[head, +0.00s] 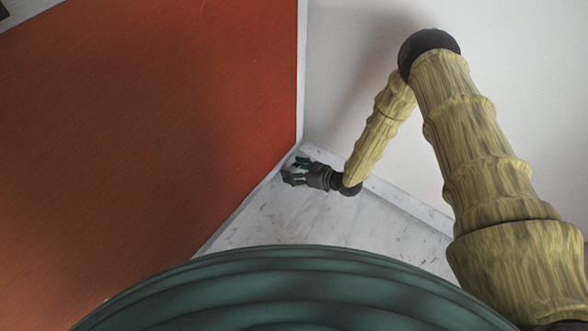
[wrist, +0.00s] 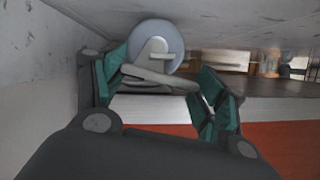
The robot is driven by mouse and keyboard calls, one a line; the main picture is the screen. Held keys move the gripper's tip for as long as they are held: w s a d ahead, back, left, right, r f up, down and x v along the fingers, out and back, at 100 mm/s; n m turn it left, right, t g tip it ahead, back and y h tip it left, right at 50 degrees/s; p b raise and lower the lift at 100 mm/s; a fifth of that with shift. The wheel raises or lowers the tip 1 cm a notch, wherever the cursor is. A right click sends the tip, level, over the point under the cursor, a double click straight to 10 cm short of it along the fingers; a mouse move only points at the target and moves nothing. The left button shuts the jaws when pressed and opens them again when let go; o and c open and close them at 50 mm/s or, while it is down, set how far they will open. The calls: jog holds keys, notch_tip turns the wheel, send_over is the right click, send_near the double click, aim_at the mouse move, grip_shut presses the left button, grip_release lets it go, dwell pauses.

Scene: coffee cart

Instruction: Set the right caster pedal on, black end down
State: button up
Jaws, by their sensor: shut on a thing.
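The caster shows in the wrist view as a pale grey-blue wheel (wrist: 172,34) with a light bracket, under the cart's edge. A light grey pedal lever (wrist: 160,77) lies across between the teal finger pads of my gripper (wrist: 163,82). My gripper is shut on this pedal, with a pad at each end of it. I cannot make out a black end clearly. In the head view my gripper (head: 288,172) is low by the floor at the orange cart's (head: 170,110) bottom corner. The caster and pedal cannot be made out there.
The marble floor (head: 270,215) runs along the cart's foot and fills the top of the wrist view. A white wall (head: 360,60) stands close on the right in the head view. Blurred objects (wrist: 270,64) show beyond the cart's underside. Free floor lies in front of the gripper.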

aim_at(285, 152)
dwell(0.3)
jog(key=o, duration=1)
jog(key=shift+r, duration=5)
